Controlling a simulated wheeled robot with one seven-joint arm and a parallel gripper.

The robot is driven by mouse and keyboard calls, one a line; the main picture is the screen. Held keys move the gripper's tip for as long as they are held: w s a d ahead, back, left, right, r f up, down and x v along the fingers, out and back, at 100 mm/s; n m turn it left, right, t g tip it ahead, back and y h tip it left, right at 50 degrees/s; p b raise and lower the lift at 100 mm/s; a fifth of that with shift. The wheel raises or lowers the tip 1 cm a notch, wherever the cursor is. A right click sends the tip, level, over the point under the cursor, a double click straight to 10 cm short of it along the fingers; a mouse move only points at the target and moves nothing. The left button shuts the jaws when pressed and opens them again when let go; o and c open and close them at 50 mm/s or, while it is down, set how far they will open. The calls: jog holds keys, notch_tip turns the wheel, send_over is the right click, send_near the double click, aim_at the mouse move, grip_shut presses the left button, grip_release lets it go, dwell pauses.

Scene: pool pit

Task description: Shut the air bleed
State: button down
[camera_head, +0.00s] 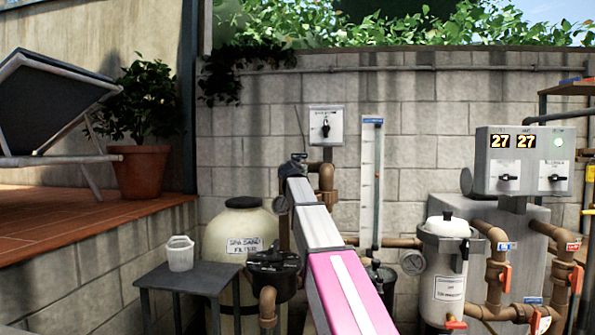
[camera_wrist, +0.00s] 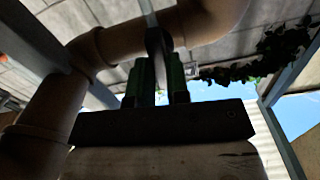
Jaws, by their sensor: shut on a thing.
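My gripper (camera_head: 298,158) is at the brown pipework above the spa sand filter (camera_head: 226,232) in the head view. In the wrist view my gripper (camera_wrist: 159,75) has its two green-padded fingers on either side of a dark, narrow part (camera_wrist: 158,45), and it is shut on this part. I take the part to be the air bleed's handle. It stands by a brown pipe (camera_wrist: 120,42), with a thin pale rod (camera_wrist: 148,12) above it. The fingers and shadow hide much of the handle, and I cannot tell its exact angle.
A wall switch box (camera_head: 326,126) and a tall gauge panel (camera_head: 371,180) are close on the right. A white canister (camera_head: 444,275) and red-handled valves stand further right.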

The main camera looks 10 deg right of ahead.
jog(key=m, duration=1.7)
jog(key=c, duration=1)
grip_release()
jog(key=v, duration=0.7)
